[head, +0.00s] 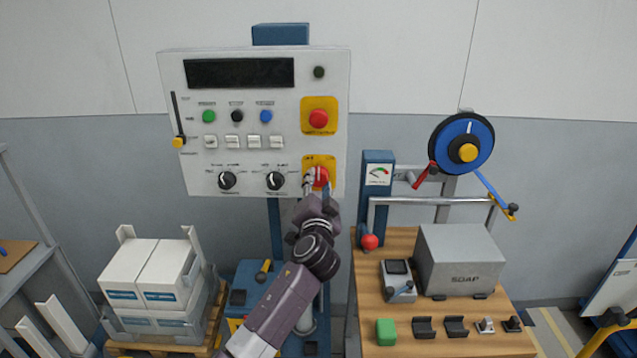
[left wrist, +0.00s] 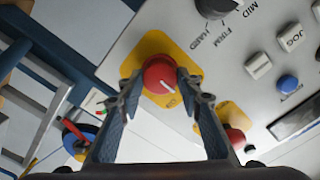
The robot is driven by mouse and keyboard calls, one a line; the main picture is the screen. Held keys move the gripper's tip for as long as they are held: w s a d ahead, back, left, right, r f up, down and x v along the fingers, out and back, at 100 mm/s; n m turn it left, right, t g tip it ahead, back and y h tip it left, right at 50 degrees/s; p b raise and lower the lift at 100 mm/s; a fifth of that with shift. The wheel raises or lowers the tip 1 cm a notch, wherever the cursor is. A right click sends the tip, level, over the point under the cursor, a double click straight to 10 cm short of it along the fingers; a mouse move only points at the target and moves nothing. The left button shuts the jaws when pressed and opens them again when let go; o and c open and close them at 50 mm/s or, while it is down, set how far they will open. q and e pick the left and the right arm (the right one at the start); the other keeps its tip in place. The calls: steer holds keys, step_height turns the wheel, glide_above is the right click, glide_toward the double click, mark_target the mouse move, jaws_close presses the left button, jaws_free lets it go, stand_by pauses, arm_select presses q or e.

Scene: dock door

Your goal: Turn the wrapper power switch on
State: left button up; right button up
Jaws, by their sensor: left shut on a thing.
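The wrapper's white control panel (head: 335,75) stands upright at the centre of the head view. At its lower right is a red rotary switch (head: 322,176) on a yellow plate (head: 324,160). My left gripper (head: 311,183) is at this switch and partly hides it. In the left wrist view the red switch (left wrist: 160,72), with a white pointer line, sits between the two fingertips of my left gripper (left wrist: 162,88). The gripper is shut on it, one finger on each side. My right gripper is in neither view.
A red emergency stop button (head: 318,118) on its own yellow plate is above the switch. Black dials (head: 275,180) and white buttons (head: 253,142) lie to its left. A wooden bench (head: 405,240) with a grey soap box (head: 460,260) is at right. White cartons (head: 165,270) stand lower left.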

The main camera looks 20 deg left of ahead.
arm_select(q)
steer(key=m+p, duration=0.1)
steer(key=m, duration=0.3)
steer(key=shift+m, duration=0.3)
steer(key=m+p, duration=0.2)
steer(key=m, duration=0.2)
steer(key=shift+f+m, duration=0.1)
steer(key=shift+m, duration=0.2)
steer(key=o, duration=1.2)
